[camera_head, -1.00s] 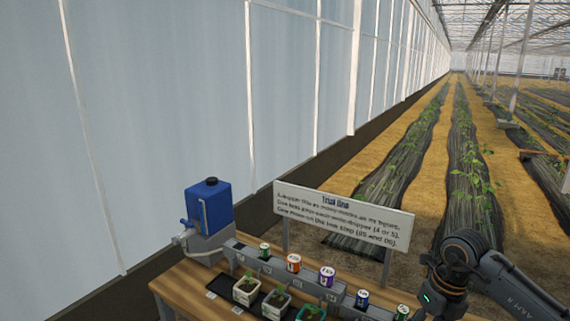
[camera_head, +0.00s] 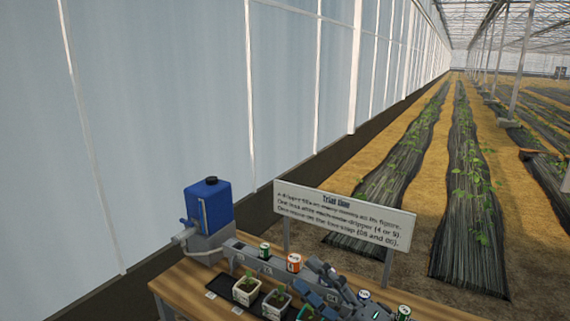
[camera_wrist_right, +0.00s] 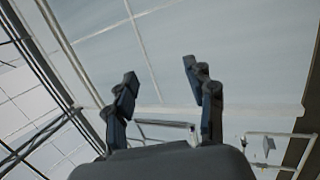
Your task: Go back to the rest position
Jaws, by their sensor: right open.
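My right gripper (camera_head: 318,282) is low in the head view, over the wooden bench (camera_head: 172,283), in front of the sign. In the right wrist view (camera_wrist_right: 159,70) its two dark fingers stand apart with nothing between them. It covers part of the grey dripper rail and hides the purple-labelled can seen before. My left gripper is not in view.
A blue tank (camera_head: 208,206) stands at the bench's left end. A white sign (camera_head: 345,216) rises behind the rail. Green (camera_head: 264,250) and orange (camera_head: 293,263) cans sit on the rail; seedling pots (camera_head: 246,292) stand in front. Crop rows lie beyond, right.

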